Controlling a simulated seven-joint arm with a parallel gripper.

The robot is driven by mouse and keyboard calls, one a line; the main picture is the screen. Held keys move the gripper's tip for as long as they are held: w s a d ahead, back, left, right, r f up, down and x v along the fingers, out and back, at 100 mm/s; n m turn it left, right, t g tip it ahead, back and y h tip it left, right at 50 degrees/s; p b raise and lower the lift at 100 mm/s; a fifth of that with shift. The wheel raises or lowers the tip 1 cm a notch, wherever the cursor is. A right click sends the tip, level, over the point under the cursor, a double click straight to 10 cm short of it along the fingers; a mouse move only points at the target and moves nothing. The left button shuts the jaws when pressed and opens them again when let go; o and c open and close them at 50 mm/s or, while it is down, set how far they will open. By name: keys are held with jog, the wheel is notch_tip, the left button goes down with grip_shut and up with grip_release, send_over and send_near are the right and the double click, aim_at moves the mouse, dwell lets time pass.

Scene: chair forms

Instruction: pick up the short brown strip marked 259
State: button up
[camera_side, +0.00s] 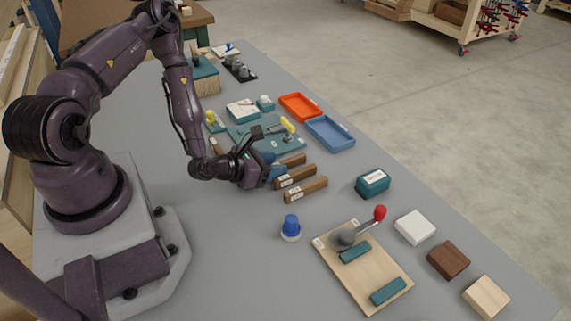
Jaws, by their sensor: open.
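Three brown strips lie roughly parallel on the grey table in the side view: an upper one (292,160), a middle one (297,176) and a lower one (308,189). The lower two carry small white labels at their left ends. The numbers are too small to read, so I cannot tell which strip is marked 259. My gripper (272,163) is open at the left ends of the strips, low over the table. It partly hides the upper strip. I cannot tell whether it touches a strip.
Behind the strips are a teal board (245,134), an orange tray (300,107) and a blue tray (330,133). A teal box (373,183) stands right. In front are a blue-topped knob (291,227) and a wooden board (365,283) with a red-handled clamp (380,213).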

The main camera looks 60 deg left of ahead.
grip_shut()
